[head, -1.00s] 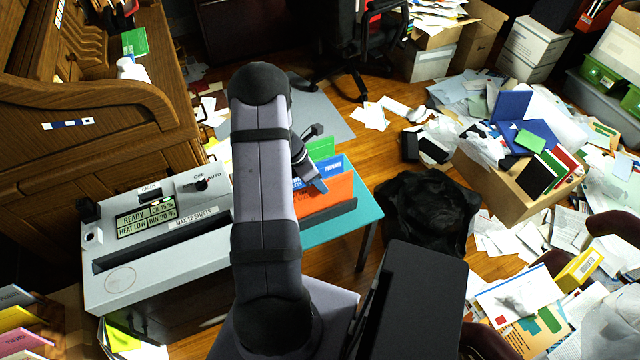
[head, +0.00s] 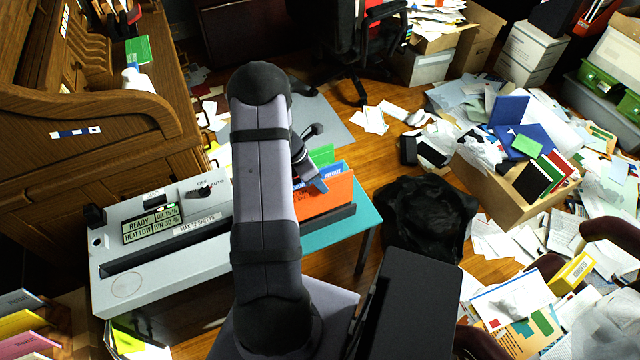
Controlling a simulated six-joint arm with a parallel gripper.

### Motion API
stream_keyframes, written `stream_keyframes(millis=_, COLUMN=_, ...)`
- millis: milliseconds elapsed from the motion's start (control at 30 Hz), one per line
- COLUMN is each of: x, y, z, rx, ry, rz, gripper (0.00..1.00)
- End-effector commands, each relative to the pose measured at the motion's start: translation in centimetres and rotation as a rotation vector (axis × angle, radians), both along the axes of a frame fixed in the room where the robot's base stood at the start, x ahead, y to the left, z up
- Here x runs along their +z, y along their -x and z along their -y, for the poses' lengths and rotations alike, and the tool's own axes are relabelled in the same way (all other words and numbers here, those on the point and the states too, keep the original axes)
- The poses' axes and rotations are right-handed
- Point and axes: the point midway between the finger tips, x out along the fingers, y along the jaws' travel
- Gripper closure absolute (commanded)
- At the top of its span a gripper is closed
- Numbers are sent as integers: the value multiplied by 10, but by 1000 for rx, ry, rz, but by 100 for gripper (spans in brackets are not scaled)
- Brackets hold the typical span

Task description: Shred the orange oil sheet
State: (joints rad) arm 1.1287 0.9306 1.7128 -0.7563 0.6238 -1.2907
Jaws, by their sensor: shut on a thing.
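The orange oil sheet (head: 338,188) stands upright at the front of a dark rack (head: 335,214) on a teal side table (head: 362,222). My gripper (head: 319,186) is shut on the top edge of the orange sheet; my arm hides part of the gripper and the sheet's left side. A blue sheet (head: 331,170) and a green sheet (head: 322,154) stand behind it. The grey shredder (head: 130,285) is at the left, with a long dark slot (head: 165,252) along its top. Its display (head: 152,225) reads READY, HEAT LOW, BIN 30 %; the oil figure is small, about 15 %.
A knob (head: 199,192) sits on the shredder's back right. A wooden roll-top desk (head: 100,110) stands behind it. A black bag (head: 428,215) lies right of the table. Papers and an open box (head: 510,195) clutter the floor at right. My arm crosses the middle.

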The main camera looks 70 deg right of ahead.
Motion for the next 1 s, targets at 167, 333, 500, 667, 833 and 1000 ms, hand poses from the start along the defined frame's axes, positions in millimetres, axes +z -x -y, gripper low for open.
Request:
stream_keyframes(millis=167, x=25, y=0, z=0, rx=0, ry=0, rz=0, gripper=100)
stream_keyframes(millis=333, x=44, y=0, z=0, rx=0, ry=0, rz=0, gripper=100)
stream_keyframes(millis=500, x=62, y=0, z=0, rx=0, ry=-1, rz=-1, gripper=100)
stream_keyframes(millis=667, x=73, y=0, z=0, rx=0, ry=-1, rz=-1, gripper=100)
stream_keyframes(millis=833, x=74, y=0, z=0, rx=0, ry=-1, rz=-1, gripper=100)
stream_keyframes(millis=1000, x=74, y=0, z=0, rx=0, ry=-1, rz=-1, gripper=100)
